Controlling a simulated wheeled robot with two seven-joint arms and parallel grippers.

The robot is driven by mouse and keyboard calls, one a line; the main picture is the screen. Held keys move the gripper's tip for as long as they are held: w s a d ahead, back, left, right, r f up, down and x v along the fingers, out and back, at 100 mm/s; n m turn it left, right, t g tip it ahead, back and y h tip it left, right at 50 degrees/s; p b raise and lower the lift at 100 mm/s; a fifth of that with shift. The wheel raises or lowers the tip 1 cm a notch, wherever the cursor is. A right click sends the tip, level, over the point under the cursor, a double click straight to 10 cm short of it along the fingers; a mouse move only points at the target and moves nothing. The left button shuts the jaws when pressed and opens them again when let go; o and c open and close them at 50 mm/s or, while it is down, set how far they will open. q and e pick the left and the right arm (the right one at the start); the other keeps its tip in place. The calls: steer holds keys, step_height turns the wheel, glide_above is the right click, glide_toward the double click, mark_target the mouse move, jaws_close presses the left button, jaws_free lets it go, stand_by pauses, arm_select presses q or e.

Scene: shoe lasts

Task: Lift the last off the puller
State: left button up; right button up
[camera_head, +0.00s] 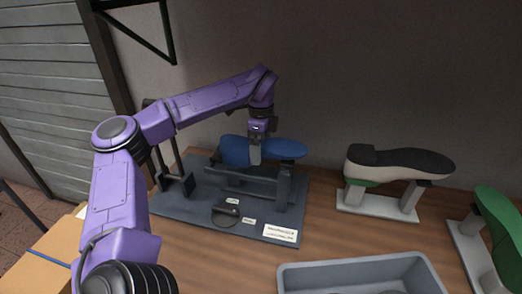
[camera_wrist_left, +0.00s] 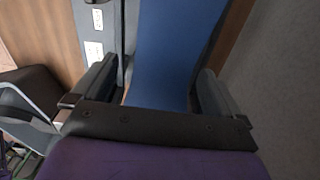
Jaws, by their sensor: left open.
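The blue last (camera_head: 285,149) sits on the dark grey puller (camera_head: 215,205), sole up, at the middle of the bench. My left gripper (camera_head: 255,160) comes down from above over the middle of the last. In the left wrist view the blue last (camera_wrist_left: 172,55) lies between the two fingers of the left gripper (camera_wrist_left: 150,95), with a gap visible at least on one side. The gripper is open; it hides part of the last in the head view. My right gripper is not in view.
A black-soled shoe on a green last (camera_head: 400,163) rests on a white stand (camera_head: 375,206) to the right. Another green last (camera_head: 500,225) stands at the right edge. A grey bin (camera_head: 360,268) is at the front. A cardboard box (camera_head: 45,250) is at the left.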

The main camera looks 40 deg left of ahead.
arm_select(q)
steer(key=shift+w, duration=0.1)
steer(key=c, duration=1.3)
steer(key=shift+c, duration=1)
steer(key=shift+r, duration=0.15)
